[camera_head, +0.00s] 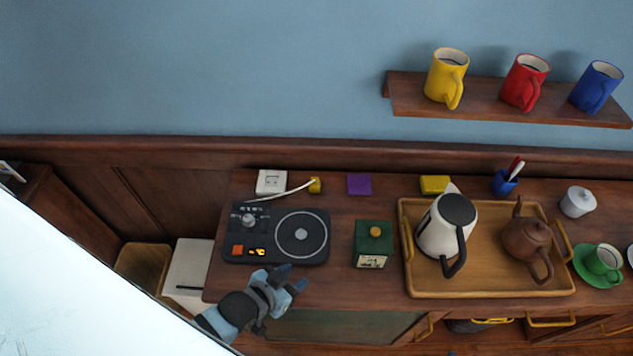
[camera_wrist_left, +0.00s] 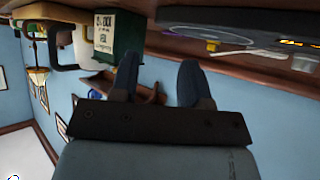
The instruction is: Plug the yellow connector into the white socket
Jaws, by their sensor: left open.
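The yellow connector (camera_head: 315,186) lies on the cabinet top behind the record player, at the end of a white cable. The white socket (camera_head: 271,182) is to its left, near the wall, and the two are apart. My left gripper (camera_head: 291,278) is open and empty at the cabinet's front edge, in front of the record player and well short of the connector. In the left wrist view its two dark fingers (camera_wrist_left: 157,80) stand apart with nothing held between them. My right gripper is not seen.
The record player (camera_head: 280,233) lies between my left gripper and the connector. A green box (camera_head: 372,243), a purple block (camera_head: 359,184) and a yellow block (camera_head: 435,184) stand to the right. A wooden tray (camera_head: 490,287) holds a kettle (camera_head: 442,228) and a teapot (camera_head: 527,237).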

